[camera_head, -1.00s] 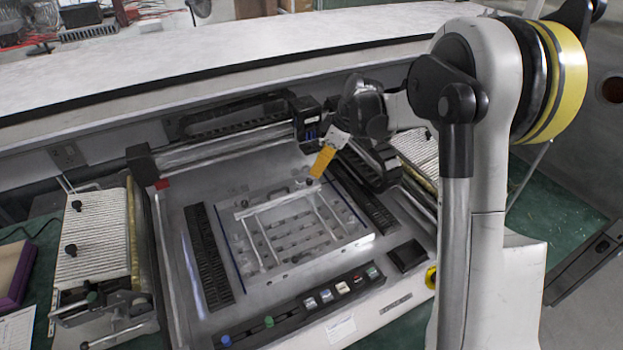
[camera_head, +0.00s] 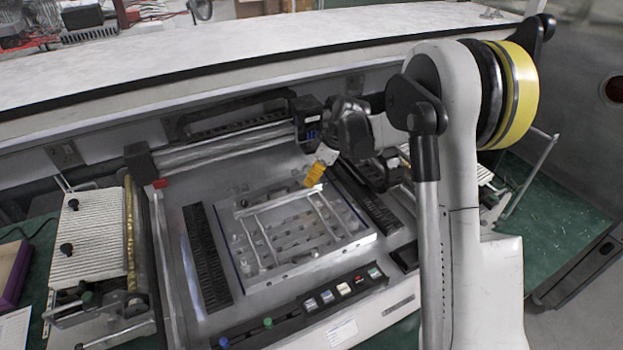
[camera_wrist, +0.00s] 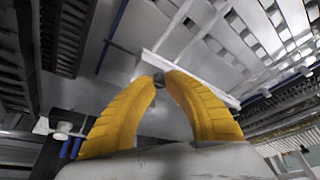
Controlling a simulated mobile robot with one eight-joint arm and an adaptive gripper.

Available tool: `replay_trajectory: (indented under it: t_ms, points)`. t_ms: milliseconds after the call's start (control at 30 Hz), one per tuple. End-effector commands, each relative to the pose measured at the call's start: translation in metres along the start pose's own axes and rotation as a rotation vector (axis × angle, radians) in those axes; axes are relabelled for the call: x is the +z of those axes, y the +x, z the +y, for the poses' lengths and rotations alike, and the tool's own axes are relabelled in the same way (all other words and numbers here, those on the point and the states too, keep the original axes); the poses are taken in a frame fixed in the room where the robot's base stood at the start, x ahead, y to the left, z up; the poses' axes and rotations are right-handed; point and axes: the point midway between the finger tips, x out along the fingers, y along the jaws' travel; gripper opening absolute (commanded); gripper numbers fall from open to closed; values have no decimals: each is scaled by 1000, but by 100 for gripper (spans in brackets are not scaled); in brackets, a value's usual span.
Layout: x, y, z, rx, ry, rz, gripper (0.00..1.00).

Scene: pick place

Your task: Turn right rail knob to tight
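The white rail frame (camera_head: 282,202) lies on the grey machine bed, with two thin rails running toward the front. The right rail knob (camera_wrist: 159,80) is small and dark and shows between my fingertips in the wrist view; in the head view my fingers hide it. My gripper (camera_head: 313,180) has yellow fingers and points down at the right end of the frame's back bar. In the wrist view my gripper (camera_wrist: 160,76) has its fingertips close together on both sides of the knob and appears closed on it. The knob's turn angle cannot be read.
Another dark knob (camera_head: 243,203) sits at the left end of the back bar. A black gantry carriage (camera_head: 308,118) stands close behind my gripper. A button panel (camera_head: 310,305) runs along the front. A ribbed side tray (camera_head: 92,235) is at left.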

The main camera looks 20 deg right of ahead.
Motion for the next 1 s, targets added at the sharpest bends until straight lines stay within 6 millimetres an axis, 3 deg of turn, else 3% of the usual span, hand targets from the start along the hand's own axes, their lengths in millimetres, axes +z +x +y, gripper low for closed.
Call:
replay_trajectory:
  t_ms: [467, 1000]
  points:
    - [0, 0, -1, 50, 120, 0, 0]
    - [-1, 1, -3, 238, 571, 0, 0]
